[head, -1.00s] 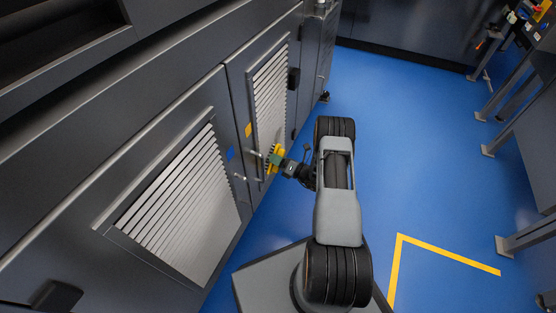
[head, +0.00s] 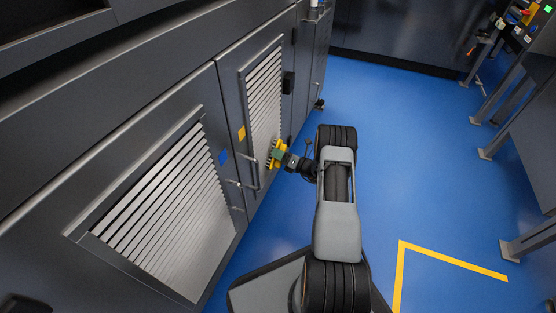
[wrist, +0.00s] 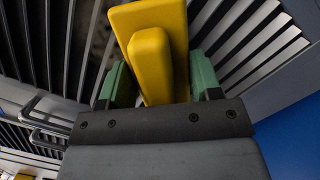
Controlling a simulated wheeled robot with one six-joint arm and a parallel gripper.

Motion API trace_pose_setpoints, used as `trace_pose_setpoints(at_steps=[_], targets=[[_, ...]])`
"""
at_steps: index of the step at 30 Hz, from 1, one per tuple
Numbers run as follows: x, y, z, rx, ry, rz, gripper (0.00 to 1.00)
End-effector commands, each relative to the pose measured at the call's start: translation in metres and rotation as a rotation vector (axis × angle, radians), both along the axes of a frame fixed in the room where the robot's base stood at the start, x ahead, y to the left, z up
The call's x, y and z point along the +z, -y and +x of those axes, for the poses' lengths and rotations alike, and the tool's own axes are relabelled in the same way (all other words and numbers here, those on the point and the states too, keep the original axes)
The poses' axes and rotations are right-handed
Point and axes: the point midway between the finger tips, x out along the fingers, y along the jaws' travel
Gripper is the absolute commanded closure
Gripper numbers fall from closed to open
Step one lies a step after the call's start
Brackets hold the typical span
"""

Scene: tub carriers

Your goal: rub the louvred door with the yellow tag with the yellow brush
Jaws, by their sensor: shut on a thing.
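The louvred door with the yellow tag (head: 242,133) is the farther of two doors in the head view. Its white slatted louvre (head: 262,100) fills most of it. The yellow brush (head: 280,151) is in my gripper (head: 287,157), close in front of the lower part of that louvre. In the wrist view the yellow brush (wrist: 152,65) stands between the two green fingers of my gripper (wrist: 157,88), which are shut on it. Louvre slats (wrist: 245,40) show behind it. I cannot tell whether the bristles touch the slats.
Bar handles (head: 252,172) stick out near the joint between the doors. Blue floor (head: 400,150) is clear to the right, with a yellow floor line (head: 450,260). Grey frame legs (head: 490,150) stand at far right.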

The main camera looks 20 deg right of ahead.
Motion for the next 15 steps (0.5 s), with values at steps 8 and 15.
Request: trace_pose_setpoints(at_steps=[8,15], targets=[[-0.001,0.011,0.011,0.000,0.006,-0.002,0.72],[-0.001,0.024,0.021,-0.001,0.004,-0.002,0.72]])
